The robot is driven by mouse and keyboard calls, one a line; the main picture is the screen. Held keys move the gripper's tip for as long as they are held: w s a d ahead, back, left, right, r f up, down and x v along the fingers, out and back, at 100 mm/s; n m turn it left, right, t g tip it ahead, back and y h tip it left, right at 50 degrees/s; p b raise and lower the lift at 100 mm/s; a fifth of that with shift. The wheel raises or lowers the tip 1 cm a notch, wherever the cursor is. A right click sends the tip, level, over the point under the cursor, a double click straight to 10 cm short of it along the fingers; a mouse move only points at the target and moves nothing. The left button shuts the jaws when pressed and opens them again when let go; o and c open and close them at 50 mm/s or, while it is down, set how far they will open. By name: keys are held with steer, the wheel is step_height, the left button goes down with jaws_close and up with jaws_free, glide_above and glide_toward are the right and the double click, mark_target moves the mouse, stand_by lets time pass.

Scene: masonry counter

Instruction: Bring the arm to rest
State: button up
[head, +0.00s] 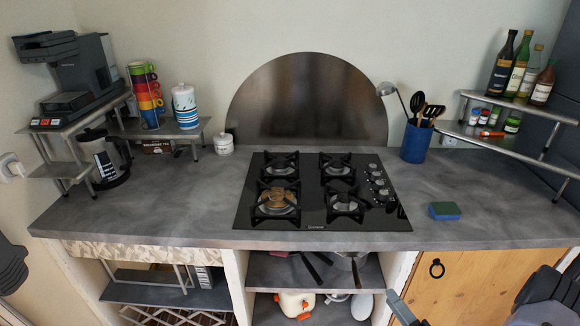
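I cannot make out my gripper or its fingertips in the head view. Dark shapes cut into the lower right corner and the left edge, and I cannot tell what they are. A slanted grey bar ends near the bottom edge, right of centre, and is also unclear. The counter (150,215) lies ahead with a black gas hob (321,222) in its middle. No object is seen held.
A green-and-blue sponge (445,211) lies right of the hob. A blue utensil pot (415,143) stands behind it. A coffee machine (85,70), stacked cups (146,95) and a kettle (106,160) crowd the left. Bottles (520,66) stand on the right shelf. The counter's front left is clear.

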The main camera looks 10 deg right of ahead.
steer(key=s+a+r+n+g+y, duration=0.1)
steer(key=a+r+n+g+y, duration=0.5)
steer(key=a+r+n, duration=0.45)
steer(key=s+a+r+n+g+y, duration=0.1)
steer(key=a+r+n+g+y, duration=0.2)
steer(key=a+r+n+g, duration=0.7)
steer(key=s+a+r+n+t+h, duration=0.1)
steer(key=s+a+r+n+h, duration=0.2)
steer(key=n, duration=0.9)
steer(key=s+a+r+n+t+h, duration=0.2)
steer(key=s+a+r+n+h, duration=0.1)
steer(key=s+n+h, duration=0.4)
steer(key=s+r+n, duration=0.1)
steer(key=s+n, duration=0.1)
steer(key=n, duration=0.2)
steer(key=shift+s+a+n+t+h+b, duration=0.2)
steer(key=shift+a+n+t+h+b, duration=0.1)
steer(key=shift+n+b, duration=0.05)
